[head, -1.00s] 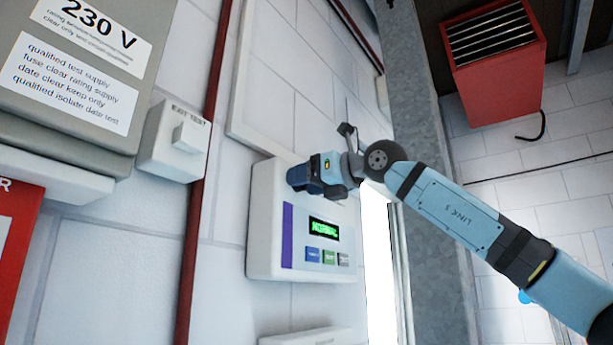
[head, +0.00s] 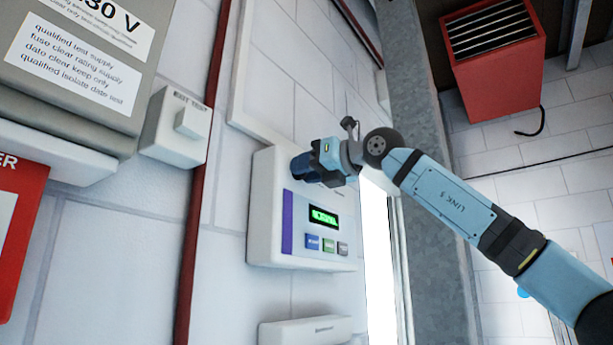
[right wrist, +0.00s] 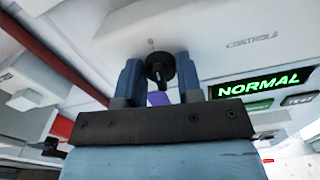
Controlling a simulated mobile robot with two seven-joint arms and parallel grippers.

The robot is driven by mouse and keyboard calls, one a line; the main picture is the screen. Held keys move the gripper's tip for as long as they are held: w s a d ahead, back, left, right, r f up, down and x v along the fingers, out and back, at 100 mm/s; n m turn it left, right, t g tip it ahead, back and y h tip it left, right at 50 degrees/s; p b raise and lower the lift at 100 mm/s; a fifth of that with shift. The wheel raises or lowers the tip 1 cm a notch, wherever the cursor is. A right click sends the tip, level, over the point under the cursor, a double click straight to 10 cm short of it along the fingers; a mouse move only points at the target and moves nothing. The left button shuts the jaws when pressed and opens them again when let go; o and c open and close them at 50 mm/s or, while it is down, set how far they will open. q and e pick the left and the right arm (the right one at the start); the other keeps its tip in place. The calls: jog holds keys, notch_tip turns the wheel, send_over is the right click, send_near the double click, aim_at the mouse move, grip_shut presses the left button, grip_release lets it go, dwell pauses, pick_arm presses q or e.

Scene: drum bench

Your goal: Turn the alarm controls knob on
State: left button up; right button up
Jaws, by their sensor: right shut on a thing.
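The alarm controls panel (head: 262,215) is a white box on the wall with a purple strip, a green-lit display (head: 323,217) and small buttons. In the right wrist view the display (right wrist: 259,84) reads NORMAL and the panel carries the word CONTROLS. The black knob (right wrist: 160,68) sits on the panel face, between the two blue fingers of my right gripper (right wrist: 159,80). My right gripper (head: 305,168) is shut on the knob at the panel's upper part, hiding it in the head view. My left gripper is not in view.
A white exit test box (head: 178,128) and a grey 230 V cabinet (head: 75,60) are on the wall at left. A dark red pipe (head: 203,200) runs between them and the panel. Another white box (head: 306,332) is below. A grey metal post (head: 425,150) stands right.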

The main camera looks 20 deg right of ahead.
jog(key=shift+d+f+m+b, duration=0.1)
jog(key=shift+m+b, duration=2.55)
jog(key=shift+m, duration=1.45)
jog(key=shift+d+f+m+b, duration=0.1)
jog(key=shift+m+b, duration=2.5)
jog(key=shift+m, duration=1.5)
jog(key=o, duration=0.9)
jog(key=shift+w+a, duration=0.1)
